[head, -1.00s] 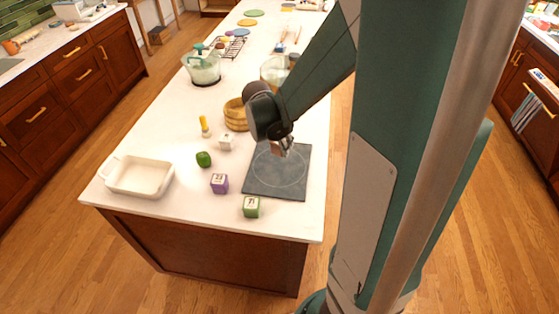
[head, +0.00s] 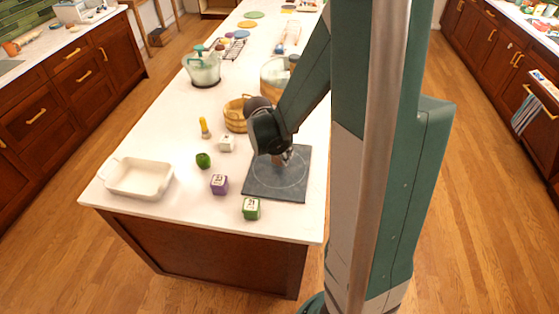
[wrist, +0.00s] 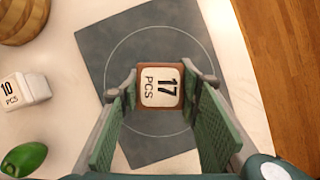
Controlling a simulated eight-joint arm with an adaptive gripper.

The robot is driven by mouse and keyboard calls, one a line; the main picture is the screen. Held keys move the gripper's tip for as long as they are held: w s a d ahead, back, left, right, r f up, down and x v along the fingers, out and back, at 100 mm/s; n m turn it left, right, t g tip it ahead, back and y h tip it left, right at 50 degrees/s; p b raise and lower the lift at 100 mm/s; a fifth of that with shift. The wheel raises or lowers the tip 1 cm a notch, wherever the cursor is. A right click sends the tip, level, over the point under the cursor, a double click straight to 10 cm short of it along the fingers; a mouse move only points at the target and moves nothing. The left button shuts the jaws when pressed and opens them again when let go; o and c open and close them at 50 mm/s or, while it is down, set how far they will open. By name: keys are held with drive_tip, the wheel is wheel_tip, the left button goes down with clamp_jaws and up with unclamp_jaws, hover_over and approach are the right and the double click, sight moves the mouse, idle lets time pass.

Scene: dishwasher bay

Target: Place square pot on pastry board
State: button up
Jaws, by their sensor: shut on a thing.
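The pastry board (head: 262,186) looks like a dark slate square with a thin circle on it, near the front right of the white counter. It fills the middle of the wrist view (wrist: 108,50). A small brown square pot (wrist: 176,102) with a white top label reading "17 PCS" is between my fingers, over the circle. My gripper (wrist: 160,84) is shut on its sides. In the head view my gripper (head: 284,157) is low over the board, partly hidden by my arm. I cannot tell whether the pot's underside touches the board.
Left of the board are a white labelled cube (head: 227,144), a green pepper-like item (head: 203,160) and a purple cube (head: 219,184). A green cube (head: 251,208) is in front. A wooden bowl (head: 236,118) stands behind and a white dish (head: 137,178) at front left.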

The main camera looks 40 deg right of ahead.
sight(279, 160)
drive_tip(key=shift+f, duration=1.65)
drive_tip(key=shift+f+b, duration=0.2)
drive_tip(key=shift+b, duration=0.15)
drive_tip(key=o, duration=1)
drive_tip(key=shift+c, duration=0.2)
drive_tip(key=shift+r+p, duration=0.3)
drive_tip(key=v, duration=1.1)
drive_tip(key=shift+s+a+r+p, duration=0.15)
drive_tip(key=shift+a+r+p, duration=0.1)
drive_tip(key=shift+r+p, duration=0.15)
